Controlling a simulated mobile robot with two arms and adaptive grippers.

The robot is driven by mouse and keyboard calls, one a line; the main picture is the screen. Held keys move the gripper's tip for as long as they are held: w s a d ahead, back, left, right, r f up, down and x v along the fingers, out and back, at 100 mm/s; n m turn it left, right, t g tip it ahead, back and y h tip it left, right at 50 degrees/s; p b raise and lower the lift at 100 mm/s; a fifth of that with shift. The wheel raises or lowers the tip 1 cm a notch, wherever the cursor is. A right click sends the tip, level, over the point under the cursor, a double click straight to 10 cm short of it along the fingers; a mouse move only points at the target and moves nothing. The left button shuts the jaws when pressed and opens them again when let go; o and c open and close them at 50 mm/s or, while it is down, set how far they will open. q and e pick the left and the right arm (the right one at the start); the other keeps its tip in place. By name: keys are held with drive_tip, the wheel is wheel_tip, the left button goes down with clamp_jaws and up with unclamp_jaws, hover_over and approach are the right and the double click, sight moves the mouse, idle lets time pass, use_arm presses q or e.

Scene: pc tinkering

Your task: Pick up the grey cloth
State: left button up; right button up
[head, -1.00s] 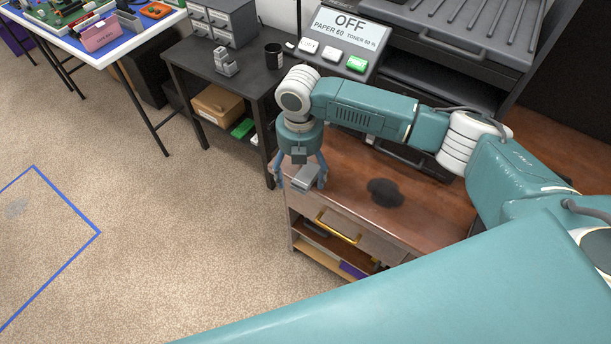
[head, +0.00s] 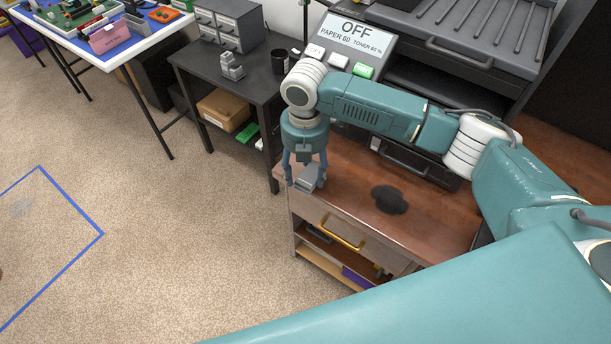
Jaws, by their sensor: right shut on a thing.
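The grey cloth (head: 310,176) looks like a small folded piece between the fingers of my right gripper (head: 306,184), at the near left corner of the brown wooden cabinet top (head: 345,180). My right gripper points down and is shut on the cloth. The fingers hide part of it. I cannot tell whether its underside touches the top. My left gripper is not in view.
A dark stain (head: 390,199) marks the cabinet top right of the gripper. A printer (head: 440,105) with an OFF screen stands behind. A dark side table (head: 222,75) with a black mug (head: 279,60) is to the left.

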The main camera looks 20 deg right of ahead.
sight(305, 174)
wheel_tip(305, 174, up, 16)
drive_tip(key=shift+f+b, duration=0.25)
drive_tip(key=shift+b, duration=0.15)
drive_tip(key=shift+o, duration=1.3)
drive_tip(key=c, duration=0.7)
drive_tip(key=shift+o, duration=0.2)
